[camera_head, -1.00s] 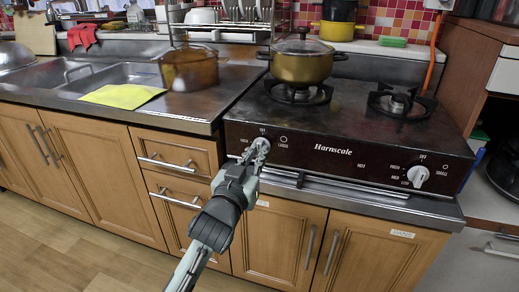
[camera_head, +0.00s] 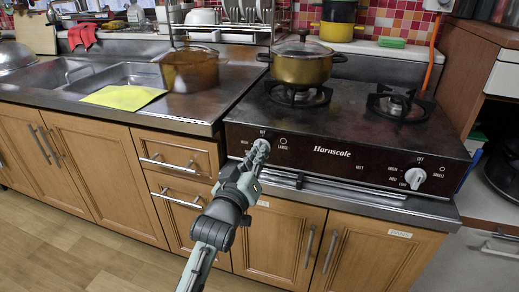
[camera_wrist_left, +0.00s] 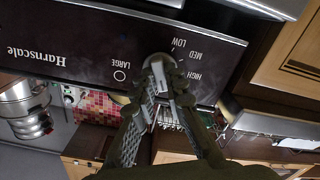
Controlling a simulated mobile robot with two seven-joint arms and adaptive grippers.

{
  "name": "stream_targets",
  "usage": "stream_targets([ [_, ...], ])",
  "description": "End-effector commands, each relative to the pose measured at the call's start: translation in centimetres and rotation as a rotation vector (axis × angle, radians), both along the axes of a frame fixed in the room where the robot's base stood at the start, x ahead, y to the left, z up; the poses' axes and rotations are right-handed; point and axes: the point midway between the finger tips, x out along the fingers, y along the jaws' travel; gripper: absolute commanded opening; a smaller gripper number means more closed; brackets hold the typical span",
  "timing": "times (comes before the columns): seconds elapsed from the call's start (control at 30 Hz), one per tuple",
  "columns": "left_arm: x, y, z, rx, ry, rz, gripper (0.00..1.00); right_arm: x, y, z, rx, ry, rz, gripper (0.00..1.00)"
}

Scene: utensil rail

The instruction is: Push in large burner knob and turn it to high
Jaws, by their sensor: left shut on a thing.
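The large burner knob (camera_head: 262,145) is the pale left knob on the dark stove front, by the "LARGE" label. My left gripper (camera_head: 256,154) reaches it from below and in front, its fingers closed on the knob. In the left wrist view the labels are upside down, and the knob (camera_wrist_left: 160,61) shows just past the fingertips (camera_wrist_left: 161,78). LOW, MED and HIGH show to the right of it there. The fingers hide much of the knob, so I cannot tell its pointer angle or whether it is pressed in. My right gripper is not in view.
A gold pot (camera_head: 302,62) with a glass lid stands on the left burner; the right burner (camera_head: 400,103) is bare. The small burner knob (camera_head: 415,177) is at the right of the panel. A handle rail (camera_head: 330,184) runs below the panel, close to my left wrist.

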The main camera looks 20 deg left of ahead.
Motion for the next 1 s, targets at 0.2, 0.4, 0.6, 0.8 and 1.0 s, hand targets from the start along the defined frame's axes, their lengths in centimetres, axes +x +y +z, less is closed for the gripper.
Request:
stream_targets([
  [0.2, 0.1, 0.0, 0.2, -0.009, -0.004, 0.001, 0.0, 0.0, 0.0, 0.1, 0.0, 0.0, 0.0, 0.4],
  [0.4, 0.1, 0.0, 0.4, -0.149, 0.002, 0.001, 0.0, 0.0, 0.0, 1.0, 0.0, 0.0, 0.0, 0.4],
  [0.6, 0.1, 0.0, 0.2, -0.219, 0.003, 0.0, 0.0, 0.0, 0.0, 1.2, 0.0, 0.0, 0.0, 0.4],
  [0.8, 0.1, 0.0, 0.2, -0.224, 0.003, 0.0, 0.0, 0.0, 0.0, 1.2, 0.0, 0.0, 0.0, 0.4],
  [1.0, 0.1, 0.0, 0.2, -0.442, 0.01, 0.002, 0.0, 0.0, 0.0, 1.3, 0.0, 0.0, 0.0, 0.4],
])
